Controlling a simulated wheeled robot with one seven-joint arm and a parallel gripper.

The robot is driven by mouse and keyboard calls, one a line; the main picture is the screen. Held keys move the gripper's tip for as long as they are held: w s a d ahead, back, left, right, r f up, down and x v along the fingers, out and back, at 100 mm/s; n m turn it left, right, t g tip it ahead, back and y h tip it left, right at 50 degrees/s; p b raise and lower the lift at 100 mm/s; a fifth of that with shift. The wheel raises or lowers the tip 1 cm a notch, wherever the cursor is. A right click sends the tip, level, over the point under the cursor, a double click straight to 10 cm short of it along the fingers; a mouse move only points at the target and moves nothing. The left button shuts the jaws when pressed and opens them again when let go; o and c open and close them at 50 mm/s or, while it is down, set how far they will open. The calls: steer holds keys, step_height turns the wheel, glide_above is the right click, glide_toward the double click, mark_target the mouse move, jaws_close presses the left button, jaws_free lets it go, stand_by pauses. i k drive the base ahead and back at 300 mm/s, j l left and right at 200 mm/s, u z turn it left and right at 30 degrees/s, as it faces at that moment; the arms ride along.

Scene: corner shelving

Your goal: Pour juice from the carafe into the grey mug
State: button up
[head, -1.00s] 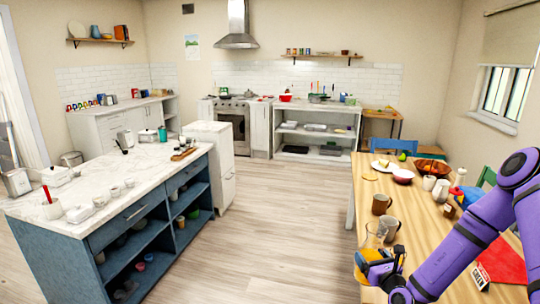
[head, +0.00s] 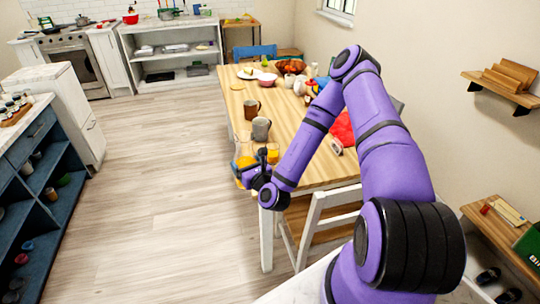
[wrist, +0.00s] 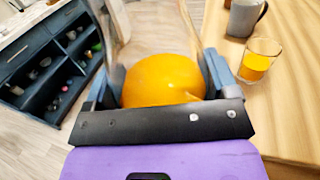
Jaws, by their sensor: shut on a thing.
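The carafe (wrist: 163,82), clear with orange juice low in it, is between my gripper's fingers (wrist: 158,95) in the wrist view. My gripper (head: 252,170) is shut on it at the table's near left edge; the carafe (head: 244,151) shows only small and partly hidden in the head view. The grey mug (head: 261,129) stands upright on the wooden table, just beyond and right of the carafe. It also shows at the top of the wrist view (wrist: 243,18), cut off by the frame. The mug's inside cannot be made out.
A glass of orange juice (wrist: 258,62) stands close right of the carafe, near the grey mug. A brown mug (head: 252,107) stands behind the grey mug. A white-framed chair (head: 318,215) is at the table's near end. Open floor lies to the left.

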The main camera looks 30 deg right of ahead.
mark_target(261, 127)
steer(key=i+j+z, duration=0.3)
steer(key=i+j, duration=0.15)
steer(key=j, duration=0.15)
steer(key=i+j+z, duration=0.15)
steer(key=j, duration=0.2)
steer(key=i+j+z, duration=0.15)
steer(key=j, duration=0.25)
steer(key=i, duration=0.1)
